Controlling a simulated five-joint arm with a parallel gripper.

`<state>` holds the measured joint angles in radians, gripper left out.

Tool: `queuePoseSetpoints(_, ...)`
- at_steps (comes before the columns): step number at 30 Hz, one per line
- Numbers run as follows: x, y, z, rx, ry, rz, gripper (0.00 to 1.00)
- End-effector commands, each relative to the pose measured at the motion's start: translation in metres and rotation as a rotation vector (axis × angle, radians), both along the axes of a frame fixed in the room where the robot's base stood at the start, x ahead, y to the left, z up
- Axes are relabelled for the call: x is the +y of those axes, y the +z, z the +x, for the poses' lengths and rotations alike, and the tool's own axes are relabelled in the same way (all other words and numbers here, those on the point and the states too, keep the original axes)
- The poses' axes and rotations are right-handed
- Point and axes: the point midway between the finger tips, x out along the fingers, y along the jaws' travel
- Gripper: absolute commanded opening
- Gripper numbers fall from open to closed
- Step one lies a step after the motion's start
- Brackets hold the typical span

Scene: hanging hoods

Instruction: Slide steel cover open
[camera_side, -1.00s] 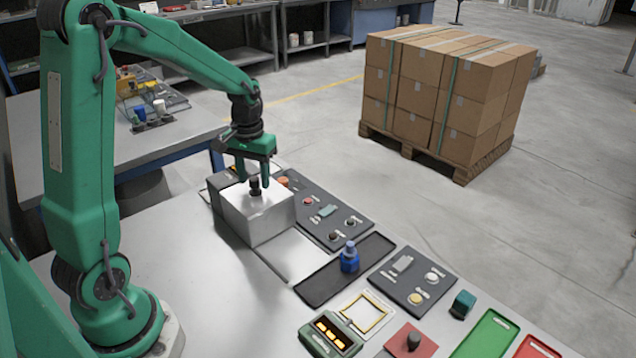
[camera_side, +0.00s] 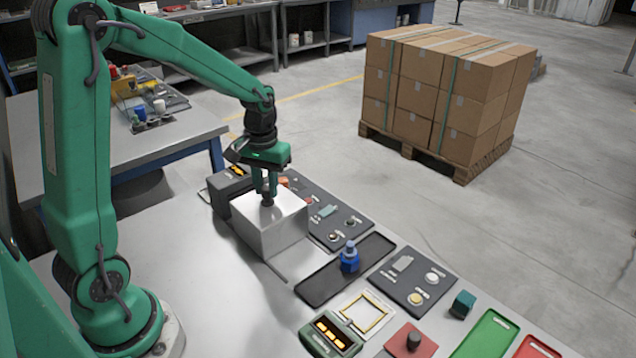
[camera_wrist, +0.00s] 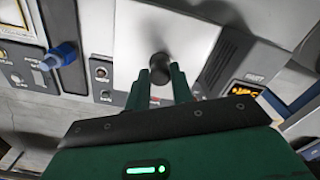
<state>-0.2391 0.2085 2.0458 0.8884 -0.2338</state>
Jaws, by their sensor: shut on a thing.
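The steel cover (camera_side: 270,226) is a silver box on a pale track (camera_side: 296,266) on the bench, with a dark round knob (camera_side: 267,201) on top. My gripper (camera_side: 265,188) points down over the cover, shut on the knob. In the wrist view the two green fingers (camera_wrist: 159,84) sit on either side of the knob (camera_wrist: 160,62), with the pale cover top (camera_wrist: 185,30) behind it. A dark unit with an orange display (camera_side: 236,170) stands just behind the cover, at its back left. What lies under the cover is hidden.
Grey control panels (camera_side: 335,222) run along the cover's right side. A black tray (camera_side: 325,285) with a blue bottle (camera_side: 349,258) lies in front of the track. A green display device (camera_side: 331,334) stands nearer the front. The bench left of the cover is clear.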

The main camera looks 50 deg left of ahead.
Motion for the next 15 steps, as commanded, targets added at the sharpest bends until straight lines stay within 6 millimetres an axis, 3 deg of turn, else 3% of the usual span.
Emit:
queuePoseSetpoints(9, -0.051, 0.001, 0.002, -0.008, -0.006, 0.001, 0.00)
queuePoseSetpoints(15, -0.075, 0.002, 0.002, -0.011, -0.004, 0.000, 0.00)
